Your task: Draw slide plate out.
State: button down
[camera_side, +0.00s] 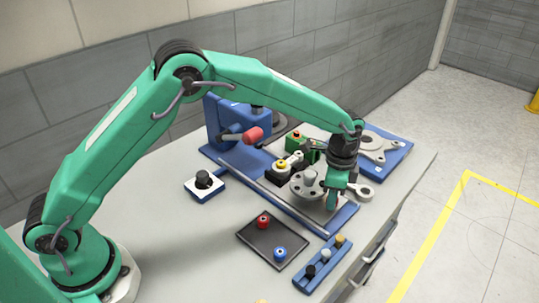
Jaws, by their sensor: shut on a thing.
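The slide plate (317,209) looks like the flat grey plate on the blue chassis fixture (346,212), near its right end. A round grey flanged part (306,186) stands on or just above it. My gripper (333,198) reaches down at the plate's right end, just right of the flanged part. The fingers hide most of this piece and part of the plate behind. I cannot tell how far out the plate sits.
A black tray (258,247) with a red and a blue knob lies in front. A blue rack (318,269) with several small knobs is beside it. A blue block with a red-handled lever (252,135) stands at the back left. A ring-ended part (366,192) is close right of my gripper.

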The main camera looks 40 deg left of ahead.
jog(key=shift+d, duration=0.45)
jog(key=c, duration=1.1)
grip_release()
jog(key=shift+a+r, duration=0.1)
jog(key=shift+w+r, duration=0.1)
jog(key=shift+r, duration=3.75)
jog(key=shift+r, duration=0.1)
